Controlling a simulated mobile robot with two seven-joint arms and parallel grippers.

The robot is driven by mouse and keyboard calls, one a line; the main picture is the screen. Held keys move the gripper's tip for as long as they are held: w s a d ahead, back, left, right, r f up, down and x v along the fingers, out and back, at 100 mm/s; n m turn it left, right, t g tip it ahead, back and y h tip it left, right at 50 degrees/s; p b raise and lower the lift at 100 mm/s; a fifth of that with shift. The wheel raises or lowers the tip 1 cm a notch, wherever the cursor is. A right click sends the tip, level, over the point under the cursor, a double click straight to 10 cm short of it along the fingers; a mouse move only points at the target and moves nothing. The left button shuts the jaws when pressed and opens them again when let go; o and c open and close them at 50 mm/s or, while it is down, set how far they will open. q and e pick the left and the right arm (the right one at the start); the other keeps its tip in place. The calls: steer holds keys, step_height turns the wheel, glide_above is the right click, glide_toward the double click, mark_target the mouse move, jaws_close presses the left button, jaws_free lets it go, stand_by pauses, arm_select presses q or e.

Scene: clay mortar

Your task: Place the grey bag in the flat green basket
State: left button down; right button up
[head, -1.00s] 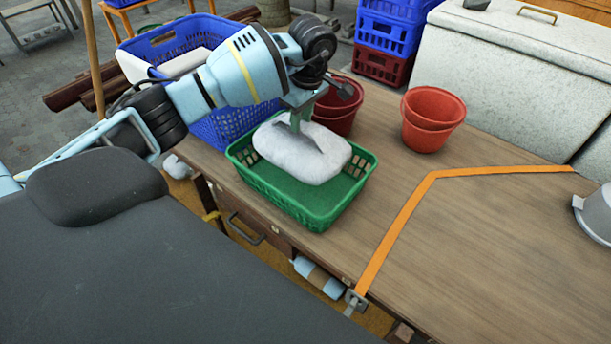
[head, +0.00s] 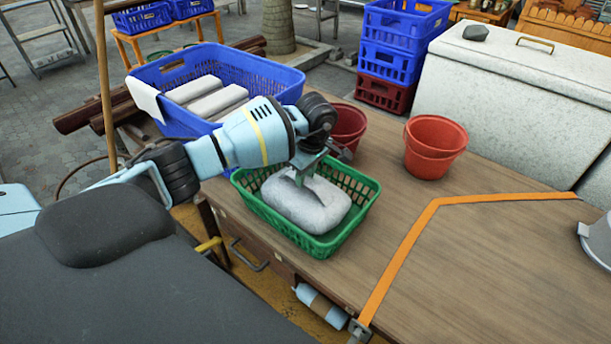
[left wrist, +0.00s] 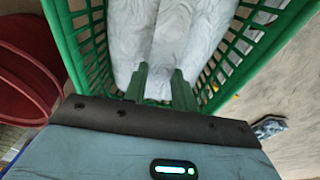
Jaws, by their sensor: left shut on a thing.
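The grey bag (head: 305,204) sits inside the flat green basket (head: 335,243) on the wooden table, low between its walls in the head view. My left gripper (head: 303,178) reaches down into the basket from above and is shut on the top of the bag. In the left wrist view the two green fingers (left wrist: 161,88) press into the pale bag (left wrist: 165,35), with the green basket walls (left wrist: 70,30) on both sides. The bag's underside is hidden. My right gripper is not in view.
Red pots (head: 434,147) stand right of the basket, and another red pot (head: 348,128) stands just behind it. A large blue basket (head: 270,75) with pale bags is behind my left arm. An orange strap (head: 405,250) crosses the table. The table's right part is mostly clear.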

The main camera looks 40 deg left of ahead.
arm_select(q)
steer(key=shift+f, duration=0.45)
steer(key=c, duration=1.1)
jaws_free()
steer(key=r, duration=0.4)
steer(key=d+r, duration=0.1)
steer(key=r, duration=0.7)
steer(key=shift+s+d, duration=0.1)
steer(key=shift+d, duration=0.25)
